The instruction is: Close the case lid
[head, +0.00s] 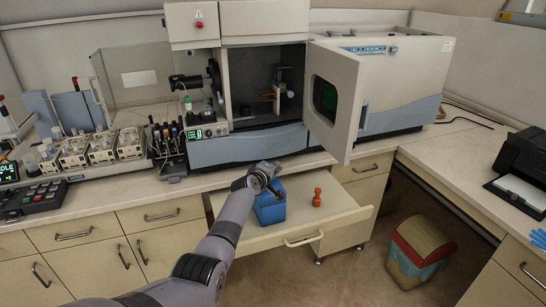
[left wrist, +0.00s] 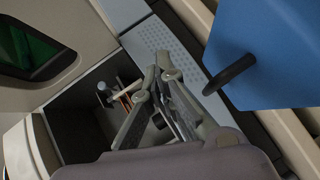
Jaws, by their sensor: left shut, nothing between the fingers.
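A blue case (head: 268,212) stands in the pulled-out drawer below the spectrometer, partly hidden by my left gripper. A blue panel with a black handle (left wrist: 235,74), apparently part of this case, fills the upper right of the left wrist view. I cannot tell lid from body or how far the lid stands open. My left gripper (head: 270,186) is at the top of the case, shut and empty; whether it touches is unclear. Its fingers (left wrist: 165,68) show beside the blue panel in the left wrist view. My right gripper is not in view.
An orange-red object (head: 316,198) stands right of the case in the open drawer (head: 345,222). The spectrometer's door (head: 334,100) is swung open above the drawer. Glassware racks (head: 100,148) crowd the left counter. A bin (head: 420,250) stands on the floor at right.

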